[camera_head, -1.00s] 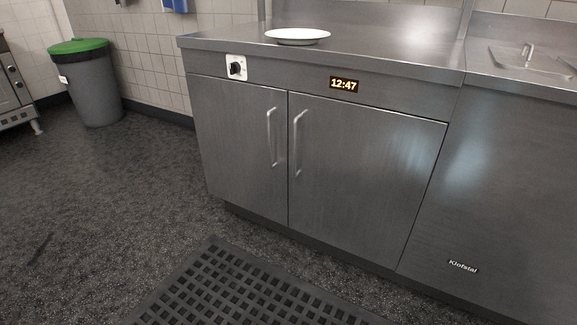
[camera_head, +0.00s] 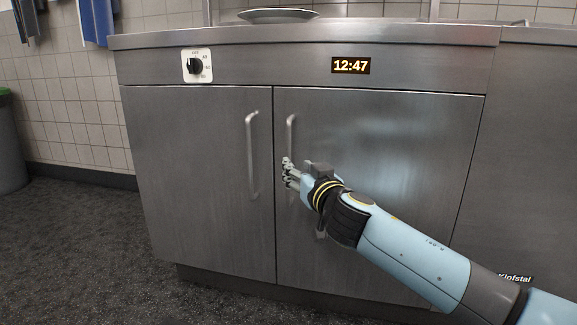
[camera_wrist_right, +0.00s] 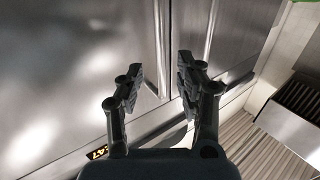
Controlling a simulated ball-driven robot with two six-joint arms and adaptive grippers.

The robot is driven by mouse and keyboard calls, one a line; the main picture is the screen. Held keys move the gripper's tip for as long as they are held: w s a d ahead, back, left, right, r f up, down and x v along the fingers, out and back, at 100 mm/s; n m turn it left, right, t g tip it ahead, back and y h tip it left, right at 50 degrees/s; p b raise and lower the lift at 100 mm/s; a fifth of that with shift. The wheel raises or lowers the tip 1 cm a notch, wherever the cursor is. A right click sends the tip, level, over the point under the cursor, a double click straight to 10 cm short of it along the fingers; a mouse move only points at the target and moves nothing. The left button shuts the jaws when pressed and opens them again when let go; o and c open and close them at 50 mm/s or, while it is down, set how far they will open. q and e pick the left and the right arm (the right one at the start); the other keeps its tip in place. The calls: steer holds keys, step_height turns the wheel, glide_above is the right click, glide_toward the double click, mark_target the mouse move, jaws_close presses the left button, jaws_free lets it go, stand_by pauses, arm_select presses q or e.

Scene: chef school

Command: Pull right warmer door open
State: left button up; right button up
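The right warmer door (camera_head: 390,170) is a grey steel panel and looks shut. Its vertical bar handle (camera_head: 291,130) is near its left edge; my gripper hides the lower part. My right gripper (camera_head: 289,172) is in front of this handle. In the right wrist view, the two fingers of my right gripper (camera_wrist_right: 160,72) are spread apart, with the right door's handle (camera_wrist_right: 154,45) showing between them; I cannot tell whether they touch it. The left door (camera_head: 200,180) looks shut, and its handle (camera_head: 252,155) stands just left of my gripper. My left gripper is not in view.
A dial (camera_head: 195,66) and a clock display (camera_head: 351,66) are above the doors. A white plate (camera_head: 278,16) is on the countertop (camera_head: 420,36). A bin (camera_head: 10,150) stands at far left. The floor (camera_head: 75,245) at left is clear.

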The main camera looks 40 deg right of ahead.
steer(key=x, duration=0.7)
steer(key=shift+b, duration=0.3)
steer(key=shift+w+f, duration=0.1)
steer(key=shift+f, duration=0.05)
jaws_close()
